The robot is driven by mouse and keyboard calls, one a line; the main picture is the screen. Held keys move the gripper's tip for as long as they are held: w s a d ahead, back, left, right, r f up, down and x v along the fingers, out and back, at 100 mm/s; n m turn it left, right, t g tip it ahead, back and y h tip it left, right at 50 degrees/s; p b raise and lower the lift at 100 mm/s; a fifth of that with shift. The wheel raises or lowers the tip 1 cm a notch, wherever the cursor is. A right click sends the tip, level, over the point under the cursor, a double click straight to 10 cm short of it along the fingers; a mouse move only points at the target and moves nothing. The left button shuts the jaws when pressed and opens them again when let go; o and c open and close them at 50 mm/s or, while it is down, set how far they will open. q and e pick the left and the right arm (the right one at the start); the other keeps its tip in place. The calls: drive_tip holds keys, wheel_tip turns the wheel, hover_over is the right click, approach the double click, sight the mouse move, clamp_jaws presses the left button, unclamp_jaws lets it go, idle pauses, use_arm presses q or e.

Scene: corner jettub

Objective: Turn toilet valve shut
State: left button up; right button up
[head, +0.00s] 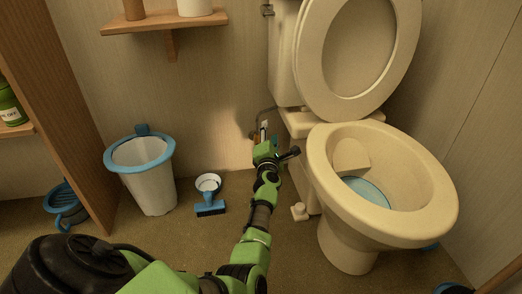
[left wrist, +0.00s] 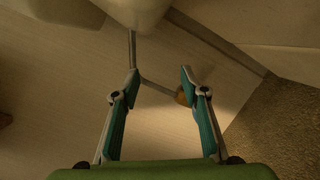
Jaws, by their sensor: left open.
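My left gripper (head: 264,128) reaches to the wall beside the toilet, under the tank, and hides most of what is there. In the left wrist view its two fingers (left wrist: 159,75) are apart with nothing gripped. A small brownish-orange knob (left wrist: 181,97), likely the valve, shows just beside the right finger and is partly hidden by it. I cannot tell whether the finger touches the knob.
A white bin with a blue rim (head: 140,152) and a blue-and-white brush-like item (head: 209,196) stand left of my arm. A wooden shelf (head: 165,24) hangs above. A small cream cap (head: 299,211) is on the floor by the toilet base. Floor between bin and toilet is mostly open.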

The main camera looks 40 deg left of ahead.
use_arm(q)
drive_tip(key=s+d+f+n+g+y, duration=0.3)
drive_tip(key=s+d+f+n, duration=0.35)
drive_tip(key=s+f, duration=0.3)
drive_tip(key=b+x, duration=0.7)
drive_tip(key=x, duration=0.6)
drive_tip(key=shift+w+a+f, duration=0.15)
drive_tip(key=shift+w+f, duration=0.05)
drive_tip(key=shift+f, duration=0.2)
drive_tip(key=c, duration=1.1)
